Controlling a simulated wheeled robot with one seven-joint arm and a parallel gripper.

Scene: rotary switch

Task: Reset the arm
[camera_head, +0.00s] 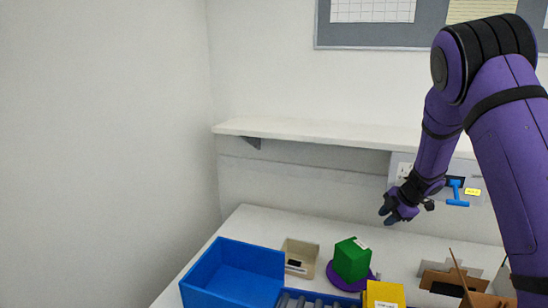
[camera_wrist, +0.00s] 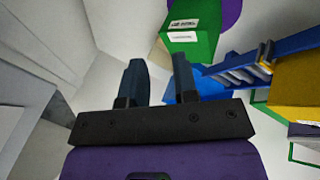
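My purple arm reaches down from the upper right in the head view. My gripper (camera_head: 390,212) hangs over the back of the white table, pointing down and left. In the wrist view its two dark fingers (camera_wrist: 158,75) stand apart with nothing between them. A blue T-shaped handle (camera_head: 456,193) is on the grey wall panel, to the right of my gripper and apart from it. A small yellow label (camera_head: 472,192) is beside the handle. Part of the panel is hidden behind my arm.
On the table are a blue bin (camera_head: 232,272), a beige box (camera_head: 300,257), a green box (camera_head: 352,259) on a purple disc, a yellow box (camera_head: 385,295) and brown cardboard pieces (camera_head: 452,279). A white shelf (camera_head: 310,135) runs along the wall above.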

